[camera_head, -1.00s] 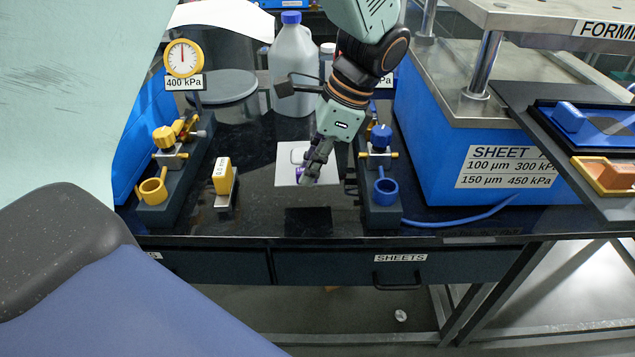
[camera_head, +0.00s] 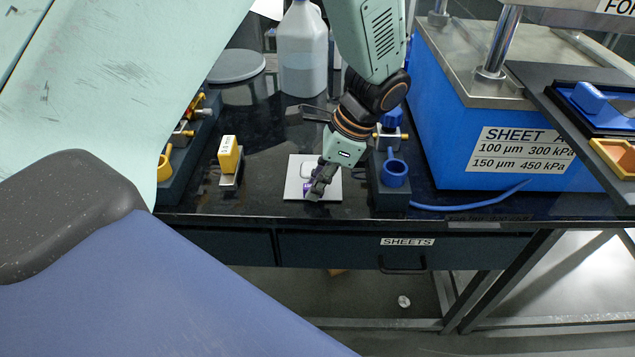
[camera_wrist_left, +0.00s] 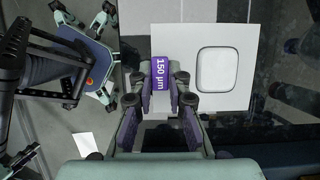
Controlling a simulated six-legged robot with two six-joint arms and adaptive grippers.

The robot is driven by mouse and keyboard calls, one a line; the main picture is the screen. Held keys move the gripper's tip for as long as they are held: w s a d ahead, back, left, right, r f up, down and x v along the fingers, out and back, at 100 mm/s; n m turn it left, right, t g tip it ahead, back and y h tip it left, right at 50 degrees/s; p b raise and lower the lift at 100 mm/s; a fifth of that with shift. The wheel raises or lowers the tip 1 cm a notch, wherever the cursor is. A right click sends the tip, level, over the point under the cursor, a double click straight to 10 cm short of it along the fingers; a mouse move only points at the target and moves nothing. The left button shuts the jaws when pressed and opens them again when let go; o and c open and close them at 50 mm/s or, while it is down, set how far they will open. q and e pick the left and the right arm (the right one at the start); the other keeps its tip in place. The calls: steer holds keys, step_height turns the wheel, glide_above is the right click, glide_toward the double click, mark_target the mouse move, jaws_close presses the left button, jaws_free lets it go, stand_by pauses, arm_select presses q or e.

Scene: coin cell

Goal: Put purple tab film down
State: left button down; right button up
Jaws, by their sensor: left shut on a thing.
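My left gripper (camera_head: 318,188) is shut on the purple tab film, low over the front part of the black bench. In the left wrist view the purple tab (camera_wrist_left: 161,74), marked 150 µm, sits between the fingertips of the gripper (camera_wrist_left: 161,92). My right gripper is not seen.
A yellow gauge block (camera_head: 229,155) stands left of the film. A blue ring holder (camera_head: 394,172) stands close on the right, beside the blue forming press (camera_head: 500,110). A clear bottle (camera_head: 303,55) is behind. The bench's front edge and SHEETS drawer (camera_head: 406,250) are just in front.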

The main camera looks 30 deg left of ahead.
arm_select(q)
steer(key=shift+w+f, duration=0.1)
steer(key=shift+w, duration=0.15)
steer(key=shift+a, duration=0.15)
steer(key=c, duration=1.5)
jaws_free()
steer(key=shift+s+a, duration=0.1)
steer(key=shift+s, duration=0.05)
steer(key=shift+o, duration=1)
steer(key=shift+d, duration=0.2)
steer(key=shift+a, duration=0.1)
steer(key=shift+w+r, duration=0.2)
steer(key=shift+r, duration=0.15)
steer(key=p+v, duration=0.2)
steer(key=v, duration=0.9)
steer(key=shift+d+r, duration=0.2)
steer(key=shift+d, duration=0.05)
